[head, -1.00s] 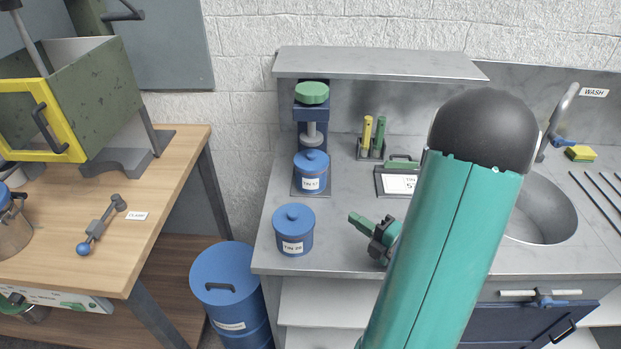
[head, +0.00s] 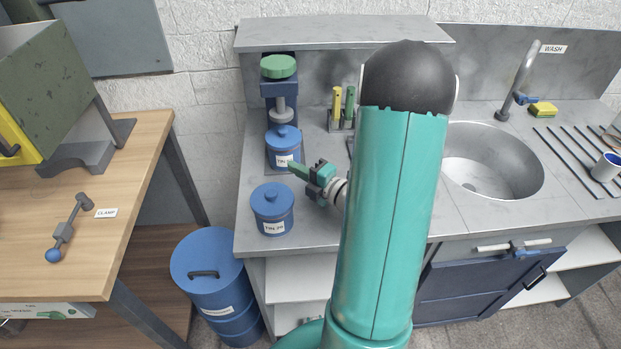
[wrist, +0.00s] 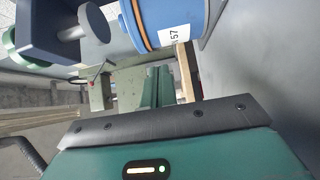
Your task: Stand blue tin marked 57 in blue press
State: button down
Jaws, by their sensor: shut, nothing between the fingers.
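The blue tin marked 57 (head: 284,143) stands upright on the base of the blue press (head: 269,88), below its grey screw plate and green knob. My gripper (head: 294,170) is shut and empty, just right of the tin's front in the head view. Its green fingers (wrist: 158,82) point toward the tin in the wrist view; contact is unclear.
Another blue tin (head: 272,203) stands in front on the counter, close to my gripper. A holder with a yellow and a green tool (head: 337,102) is behind my arm. A shelf (head: 340,33) overhangs the press. The sink (head: 490,165) lies right, a blue drum (head: 208,285) below left.

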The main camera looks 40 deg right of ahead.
aim_at(289, 155)
jog(key=shift+w+d, duration=0.45)
jog(key=shift+w, duration=0.15)
jog(key=shift+w+d, duration=0.4)
jog(key=shift+w, duration=0.2)
jog(key=shift+w+d, duration=0.5)
jog(key=shift+w, duration=0.1)
jog(key=shift+w, duration=0.1)
jog(key=shift+a, duration=0.2)
